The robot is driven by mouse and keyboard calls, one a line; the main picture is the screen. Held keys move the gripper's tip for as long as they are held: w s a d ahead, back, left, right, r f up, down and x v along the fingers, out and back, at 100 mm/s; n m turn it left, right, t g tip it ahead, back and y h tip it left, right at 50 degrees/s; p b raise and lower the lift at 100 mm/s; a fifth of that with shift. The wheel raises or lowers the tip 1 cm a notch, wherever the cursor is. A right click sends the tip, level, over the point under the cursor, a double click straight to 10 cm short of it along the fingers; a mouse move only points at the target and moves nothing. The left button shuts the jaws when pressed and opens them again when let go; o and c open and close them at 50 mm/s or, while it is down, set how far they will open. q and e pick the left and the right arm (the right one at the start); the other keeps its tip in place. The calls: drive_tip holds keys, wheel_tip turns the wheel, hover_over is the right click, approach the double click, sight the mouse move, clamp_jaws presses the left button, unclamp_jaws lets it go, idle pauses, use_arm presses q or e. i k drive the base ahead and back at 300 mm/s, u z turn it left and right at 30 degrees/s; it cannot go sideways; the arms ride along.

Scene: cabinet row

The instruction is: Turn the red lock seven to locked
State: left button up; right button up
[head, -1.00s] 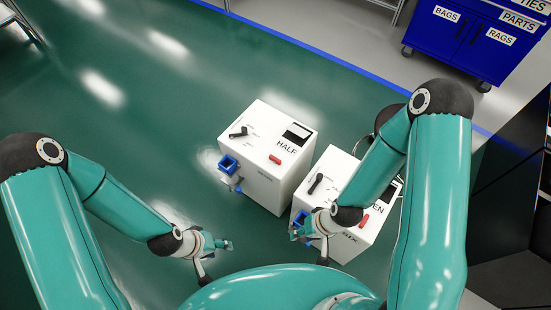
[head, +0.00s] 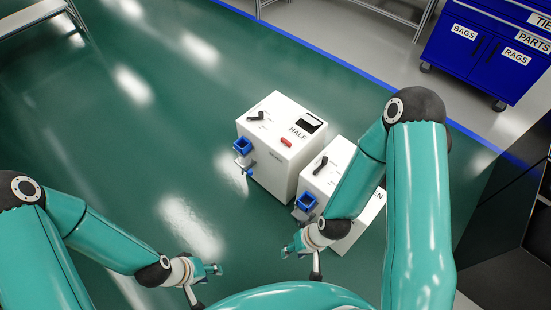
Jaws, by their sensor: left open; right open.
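Two white boxes stand side by side on the green floor. The left box (head: 262,172) is marked HALF and has a red handle (head: 286,141), a black lever (head: 256,116) and a blue socket (head: 243,145) on its left side. The right box (head: 313,182) has a black lever (head: 320,164) and a blue socket (head: 306,203); my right arm covers much of its top, and no red part shows there. I cannot read a lock number. My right gripper (head: 301,262) is open, in front of the right box. My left gripper (head: 207,283) is open and empty, left of it.
A blue cabinet (head: 478,55) labelled BAGS, PARTS and RAGS stands at the back right. A metal rack (head: 395,15) is at the top, and a bench (head: 35,15) is at the top left. The green floor left of the boxes is clear.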

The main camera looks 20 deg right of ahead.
sight(287, 143)
drive_tip(key=u, duration=0.25)
drive_tip(key=k, duration=0.65)
drive_tip(key=u, duration=0.45)
drive_tip(key=i, duration=1.15)
drive_tip(key=z, duration=0.6)
drive_tip(key=i, duration=0.9)
drive_tip(key=z, duration=0.4)
